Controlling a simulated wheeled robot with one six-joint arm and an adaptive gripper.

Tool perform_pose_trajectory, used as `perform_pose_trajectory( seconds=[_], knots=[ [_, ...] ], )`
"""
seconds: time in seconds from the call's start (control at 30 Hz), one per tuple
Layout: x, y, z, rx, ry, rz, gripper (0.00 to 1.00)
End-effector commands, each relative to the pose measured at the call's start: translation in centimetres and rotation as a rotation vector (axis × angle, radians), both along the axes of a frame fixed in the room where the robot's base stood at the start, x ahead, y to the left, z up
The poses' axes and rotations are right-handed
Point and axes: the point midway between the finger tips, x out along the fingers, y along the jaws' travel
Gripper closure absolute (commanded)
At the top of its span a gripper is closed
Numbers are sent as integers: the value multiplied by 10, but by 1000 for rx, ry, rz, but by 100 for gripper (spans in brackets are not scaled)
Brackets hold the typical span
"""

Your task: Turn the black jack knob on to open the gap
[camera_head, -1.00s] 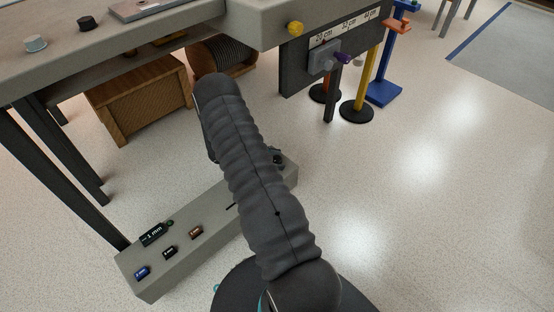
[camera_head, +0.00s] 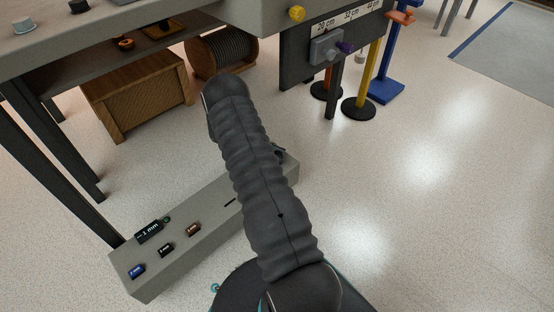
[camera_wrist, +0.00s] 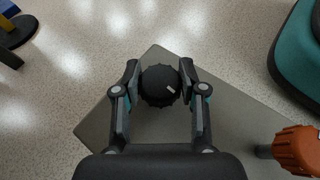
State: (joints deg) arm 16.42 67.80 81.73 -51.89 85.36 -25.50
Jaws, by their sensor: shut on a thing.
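In the wrist view, the black jack knob (camera_wrist: 160,86) is round and ribbed, with a short pale mark on its top. It sits near the end of a grey block. My gripper (camera_wrist: 160,82) is shut on it, one finger on each side. In the head view, my arm hides most of the knob and gripper; a small dark part (camera_head: 279,153) shows beside the arm at the block's far end. The long grey block (camera_head: 200,235) lies low, with a dark "1 mm" display (camera_head: 149,231) at its near end. The gap itself cannot be made out.
An orange knob (camera_wrist: 300,149) stands at the right in the wrist view. Small blue, black and brown labelled pieces (camera_head: 165,250) lie on the block. A grey bench (camera_head: 180,14), wooden crate (camera_head: 135,95) and cable reel (camera_head: 222,52) are behind.

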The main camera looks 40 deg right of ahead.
Motion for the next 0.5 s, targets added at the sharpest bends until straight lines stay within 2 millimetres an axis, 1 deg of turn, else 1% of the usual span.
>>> perform_pose_trajectory(
  seconds=[0.03, 0.13, 0.4, 0.43, 0.47, 0.5],
  knots=[
    [0, -2, -3, 0, -2, -25, 94],
    [-1, -1, -1, 1, 1, -53, 94],
    [-1, -1, 0, 2, 1, -55, 94],
    [-1, -1, 0, 2, 1, -55, 56],
    [-1, -1, 0, 1, 1, -54, 49],
    [-1, -1, 0, 1, 1, -54, 39]
  ],
)
